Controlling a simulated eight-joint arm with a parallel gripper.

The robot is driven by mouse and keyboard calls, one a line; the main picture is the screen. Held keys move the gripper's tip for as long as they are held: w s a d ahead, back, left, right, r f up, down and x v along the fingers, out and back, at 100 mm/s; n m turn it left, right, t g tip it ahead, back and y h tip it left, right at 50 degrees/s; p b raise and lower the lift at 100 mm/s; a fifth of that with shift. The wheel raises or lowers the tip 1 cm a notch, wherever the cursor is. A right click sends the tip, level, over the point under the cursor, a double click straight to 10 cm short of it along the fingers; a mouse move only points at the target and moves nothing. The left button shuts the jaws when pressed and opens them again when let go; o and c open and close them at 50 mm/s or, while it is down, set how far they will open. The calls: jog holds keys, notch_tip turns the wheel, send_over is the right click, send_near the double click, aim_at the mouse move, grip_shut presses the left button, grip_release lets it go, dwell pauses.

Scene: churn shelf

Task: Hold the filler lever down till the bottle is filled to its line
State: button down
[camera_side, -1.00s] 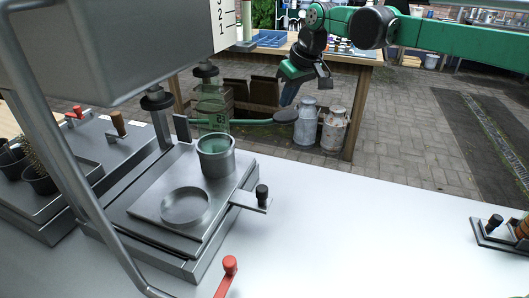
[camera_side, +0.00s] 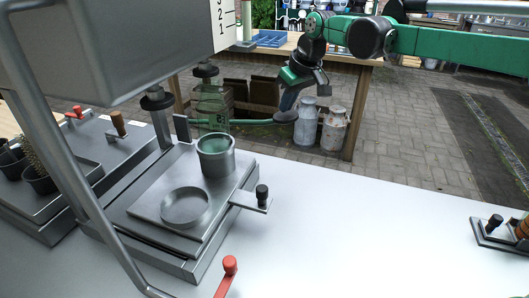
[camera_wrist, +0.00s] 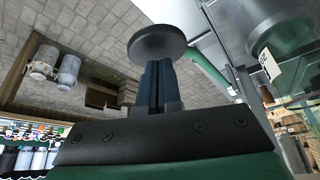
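The filler lever is a green bar (camera_side: 255,122) ending in a dark round pad (camera_side: 287,117), roughly level in the side view. My gripper (camera_side: 288,106) points down at the pad from above. Its fingertips appear to meet the pad. In the wrist view the fingers (camera_wrist: 157,66) are together with nothing between them, and the pad (camera_wrist: 157,42) is right at their tips. The clear, green-tinted bottle (camera_side: 211,103) stands upright behind a steel cup (camera_side: 216,160), below a dark nozzle (camera_side: 206,71). Its fill line and liquid level are too small to tell.
A steel platform with a shallow ring (camera_side: 186,208) and a black-knobbed tab (camera_side: 262,196) is at front left. A red-knobbed lever (camera_side: 230,266) is in front. Milk cans (camera_side: 333,129) stand behind. The white bench (camera_side: 370,235) is clear at centre right.

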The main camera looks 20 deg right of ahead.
aim_at(289, 115)
jog(key=shift+f, duration=1.15)
jog(key=shift+s+d+f, duration=0.1)
jog(key=shift+f, duration=0.7)
jog(key=shift+d+f, duration=0.1)
jog(key=shift+f, duration=0.7)
